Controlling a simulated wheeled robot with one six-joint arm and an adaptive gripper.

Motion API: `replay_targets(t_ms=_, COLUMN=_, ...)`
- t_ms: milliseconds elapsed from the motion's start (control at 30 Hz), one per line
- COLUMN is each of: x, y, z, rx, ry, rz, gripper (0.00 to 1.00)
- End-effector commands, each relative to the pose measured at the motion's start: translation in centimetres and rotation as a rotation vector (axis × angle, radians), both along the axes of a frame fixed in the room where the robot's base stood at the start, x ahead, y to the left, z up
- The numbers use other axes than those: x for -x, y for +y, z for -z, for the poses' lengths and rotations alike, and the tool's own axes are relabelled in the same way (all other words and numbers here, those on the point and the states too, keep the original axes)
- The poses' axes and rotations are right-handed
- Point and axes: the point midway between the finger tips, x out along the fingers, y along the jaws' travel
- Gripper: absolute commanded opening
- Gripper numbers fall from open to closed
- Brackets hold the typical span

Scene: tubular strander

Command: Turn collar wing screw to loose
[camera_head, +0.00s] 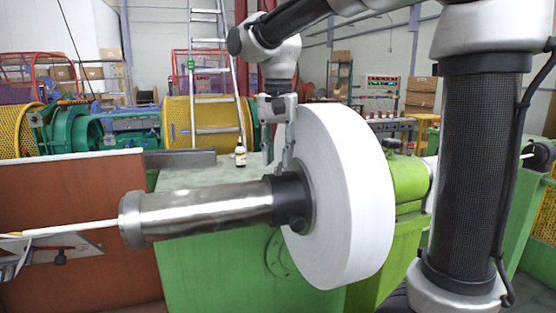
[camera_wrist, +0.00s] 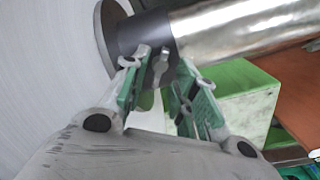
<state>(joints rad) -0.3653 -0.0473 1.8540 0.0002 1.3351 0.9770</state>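A black collar (camera_head: 291,198) sits on the steel shaft (camera_head: 200,212), against the white reel (camera_head: 345,195). In the wrist view, the collar (camera_wrist: 143,35) is at the top, and a small grey wing screw (camera_wrist: 160,66) stands out from it. My gripper (camera_head: 279,168) points down just above the collar. In the wrist view, the fingers of my gripper (camera_wrist: 162,62) are apart, with green pads on either side of the wing screw. A gap shows between the pads and the screw, though touch is hard to judge. The wing screw is not clear in the head view.
A green machine body (camera_head: 210,260) lies below the shaft, with a small dark bottle (camera_head: 240,155) on top. A brown panel (camera_head: 80,225) is at the left. A ladder (camera_head: 212,90) and yellow mesh drums stand behind.

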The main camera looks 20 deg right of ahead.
Motion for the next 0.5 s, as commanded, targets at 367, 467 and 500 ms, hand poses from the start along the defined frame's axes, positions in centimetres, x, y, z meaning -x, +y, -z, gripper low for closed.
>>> replay_targets(t_ms=367, x=-0.01, y=-0.01, z=1.53, rx=0.0, ry=0.0, rz=-0.001, gripper=0.29)
replay_targets(t_ms=467, x=-0.01, y=-0.01, z=1.52, rx=0.0, ry=0.0, rz=-0.001, gripper=0.21)
replay_targets(t_ms=500, x=-0.01, y=-0.01, z=1.52, rx=0.0, ry=0.0, rz=-0.001, gripper=0.14)
